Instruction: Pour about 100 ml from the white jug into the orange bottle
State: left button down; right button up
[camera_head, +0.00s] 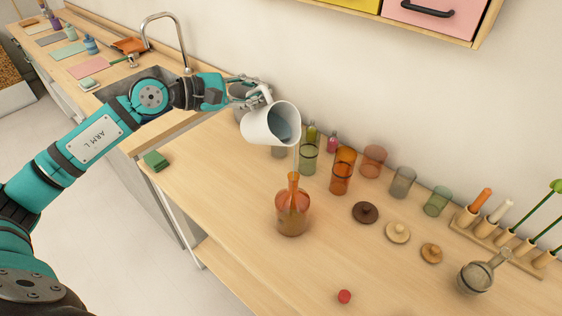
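The white jug (259,127) is tilted well over, its mouth facing right and down, with blue-grey liquid showing inside. My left gripper (250,92) is shut on the jug at its upper left side, by the handle, which is partly hidden. The orange bottle (292,208) stands upright on the wooden counter, just below the jug's lip. A faint thin streak runs from the lip down to the bottle's neck. The bottle's lower part looks darker; the exact liquid level is hard to tell. My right gripper is not in view.
Coloured glasses, such as an orange one (342,171), stand along the wall behind the bottle. Three round lids, one dark brown (365,212), lie to the right. A red cap (344,296) lies in front.

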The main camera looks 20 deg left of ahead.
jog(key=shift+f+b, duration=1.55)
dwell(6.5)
